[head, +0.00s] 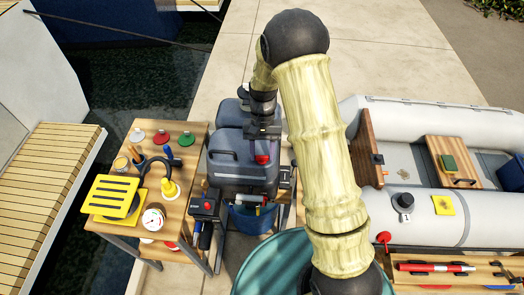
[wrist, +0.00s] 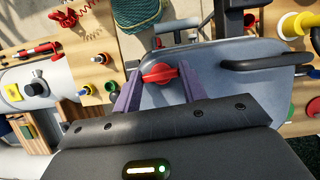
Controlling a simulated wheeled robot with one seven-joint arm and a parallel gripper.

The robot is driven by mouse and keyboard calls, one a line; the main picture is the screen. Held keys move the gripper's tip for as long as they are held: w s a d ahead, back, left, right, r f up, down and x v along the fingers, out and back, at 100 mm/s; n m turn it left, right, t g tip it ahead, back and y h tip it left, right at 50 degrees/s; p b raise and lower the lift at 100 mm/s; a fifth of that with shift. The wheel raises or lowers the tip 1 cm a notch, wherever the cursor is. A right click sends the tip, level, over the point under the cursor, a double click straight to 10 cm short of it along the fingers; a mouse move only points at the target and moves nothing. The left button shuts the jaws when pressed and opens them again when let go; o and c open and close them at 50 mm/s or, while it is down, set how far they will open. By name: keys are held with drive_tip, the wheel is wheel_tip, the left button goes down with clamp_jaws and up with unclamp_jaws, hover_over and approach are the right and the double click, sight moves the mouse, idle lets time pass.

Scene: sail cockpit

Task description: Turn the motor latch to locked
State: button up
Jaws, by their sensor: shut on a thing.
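The outboard motor (head: 238,165) has a dark grey cowl and stands in the middle of the head view. Its latch (head: 262,159) shows as a small red knob on the cowl, just below my gripper (head: 263,130). In the wrist view the red latch (wrist: 160,74) lies roughly crosswise on the grey cowl (wrist: 225,72). The two purple fingers of my gripper (wrist: 159,80) stand on either side of it, shut on it. Any lock marking is not readable.
A wooden side table (head: 195,150) with a yellow slotted block (head: 110,197), a gauge (head: 153,219) and coloured discs stands left of the motor. A grey inflatable boat (head: 440,125) lies to the right. A teal round drum top (head: 275,265) is in front.

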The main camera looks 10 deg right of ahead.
drive_tip(key=shift+w+m, duration=0.1)
drive_tip(key=shift+m, duration=0.3)
drive_tip(key=o, duration=1)
drive_tip(key=shift+r, duration=0.1)
drive_tip(key=b+v, duration=0.1)
drive_tip(key=v, duration=0.4)
drive_tip(key=b+v, duration=0.1)
drive_tip(key=v, duration=0.5)
drive_tip(key=b+v, duration=0.1)
drive_tip(key=v, duration=0.5)
drive_tip(key=shift+d+r, duration=0.15)
drive_tip(key=shift+d, duration=0.1)
